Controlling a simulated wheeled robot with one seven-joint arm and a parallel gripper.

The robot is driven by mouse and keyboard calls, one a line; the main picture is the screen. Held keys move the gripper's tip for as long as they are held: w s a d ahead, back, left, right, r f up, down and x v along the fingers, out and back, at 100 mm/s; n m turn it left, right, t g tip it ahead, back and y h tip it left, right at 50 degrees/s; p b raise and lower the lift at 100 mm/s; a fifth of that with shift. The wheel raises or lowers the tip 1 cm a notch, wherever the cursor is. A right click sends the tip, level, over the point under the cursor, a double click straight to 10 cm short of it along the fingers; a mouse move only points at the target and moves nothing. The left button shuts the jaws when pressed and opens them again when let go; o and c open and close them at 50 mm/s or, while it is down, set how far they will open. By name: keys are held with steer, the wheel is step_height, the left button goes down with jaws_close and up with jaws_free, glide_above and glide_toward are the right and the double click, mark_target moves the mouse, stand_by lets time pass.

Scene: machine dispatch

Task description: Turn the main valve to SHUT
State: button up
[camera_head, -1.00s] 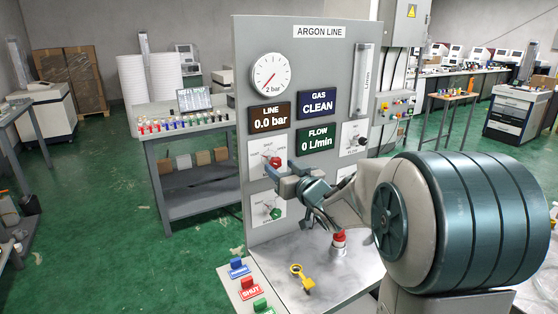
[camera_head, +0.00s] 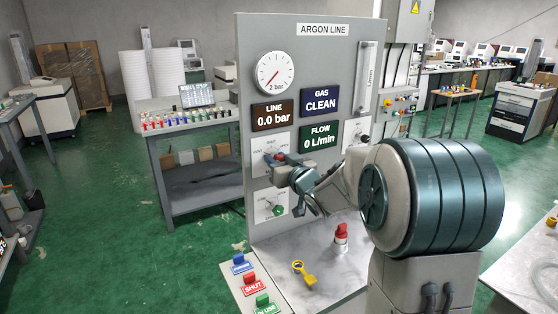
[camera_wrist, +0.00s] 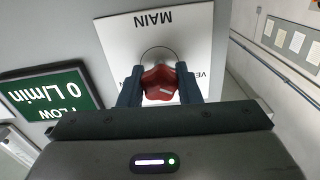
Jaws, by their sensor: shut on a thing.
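The main valve is a red knob (camera_wrist: 158,88) on a white plate (camera_wrist: 115,40) marked MAIN, which appears upside down in the wrist view. My gripper (camera_wrist: 159,70) has a dark finger on each side of the knob and is shut on it. In the head view my gripper (camera_head: 275,160) is up against the plate on the ARGON LINE panel and covers most of the knob. The plate carries the word SHUT at its top and VENT at its left. The way the knob points cannot be made out.
The panel (camera_head: 332,60) has a gauge (camera_head: 275,73) near zero and displays reading 0.0 bar, CLEAN and 0 L/min. A green knob (camera_head: 278,209) sits below. The bench below holds a red-capped item (camera_head: 341,234), a yellow piece (camera_head: 303,274) and labelled blocks (camera_head: 250,284).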

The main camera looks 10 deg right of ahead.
steer(key=shift+d, duration=0.2)
steer(key=shift+m, duration=0.4)
steer(key=m+p, duration=0.3)
steer(key=m, duration=0.2)
steer(key=shift+r+m, duration=0.1)
steer(key=shift+m, duration=0.2)
steer(key=m+p, duration=0.2)
steer(key=m, duration=0.3)
steer(key=shift+m+p, duration=0.3)
steer(key=shift+m, duration=0.1)
steer(key=o, duration=1)
steer(key=shift+c, duration=0.2)
steer(key=shift+a, duration=0.1)
